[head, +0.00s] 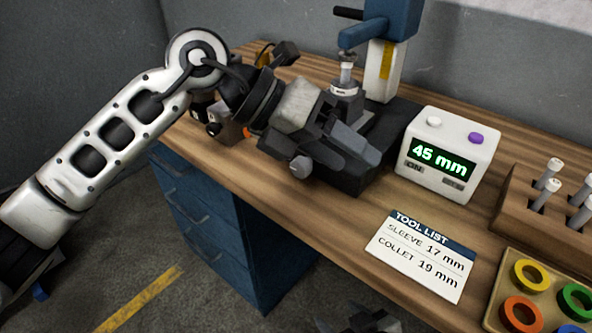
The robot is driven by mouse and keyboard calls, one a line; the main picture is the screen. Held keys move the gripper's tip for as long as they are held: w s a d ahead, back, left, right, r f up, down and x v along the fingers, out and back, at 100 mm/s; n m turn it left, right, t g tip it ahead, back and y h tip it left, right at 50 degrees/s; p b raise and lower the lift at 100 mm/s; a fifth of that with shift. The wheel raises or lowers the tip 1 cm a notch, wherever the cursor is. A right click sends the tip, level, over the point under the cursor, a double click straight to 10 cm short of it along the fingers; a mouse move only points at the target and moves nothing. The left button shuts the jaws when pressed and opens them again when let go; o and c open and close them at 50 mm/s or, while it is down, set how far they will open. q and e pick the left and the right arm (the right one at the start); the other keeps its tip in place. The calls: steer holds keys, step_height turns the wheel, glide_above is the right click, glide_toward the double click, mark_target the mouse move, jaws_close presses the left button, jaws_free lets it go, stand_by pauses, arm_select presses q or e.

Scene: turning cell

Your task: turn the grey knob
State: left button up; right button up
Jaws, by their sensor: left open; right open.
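The grey knob (300,167) is a small round knob on the near side of the dark machine base (350,187). My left gripper (345,143) is open and empty over the base, just above and right of the knob in the picture. It hides part of the base, and I cannot tell whether it touches anything. My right gripper (372,320) shows only as dark tips at the bottom edge, apart from the knob and in front of the bench.
A blue-headed press (390,22) stands behind my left gripper. A white display box (447,185) reads 45 mm. A tool list card (420,256), a wooden rack (515,205) with several pegs and a tray of coloured rings (500,290) lie right. Bare bench shows left of the card.

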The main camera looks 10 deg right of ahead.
mark_target(297, 168)
arm_select(q)
steer(key=w+a+r+t+y, duration=0.2)
steer(key=w+a+t+y, duration=0.45)
steer(key=w, duration=0.25)
steer(key=shift+y, duration=0.35)
steer(key=x, duration=0.5)
steer(key=p+x, duration=0.1)
steer(key=x, duration=0.9)
steer(key=shift+s+a+f+p, duration=0.3)
steer(key=shift+a+f+p, duration=0.05)
steer(key=shift+f+p, duration=0.1)
steer(key=c, duration=1)
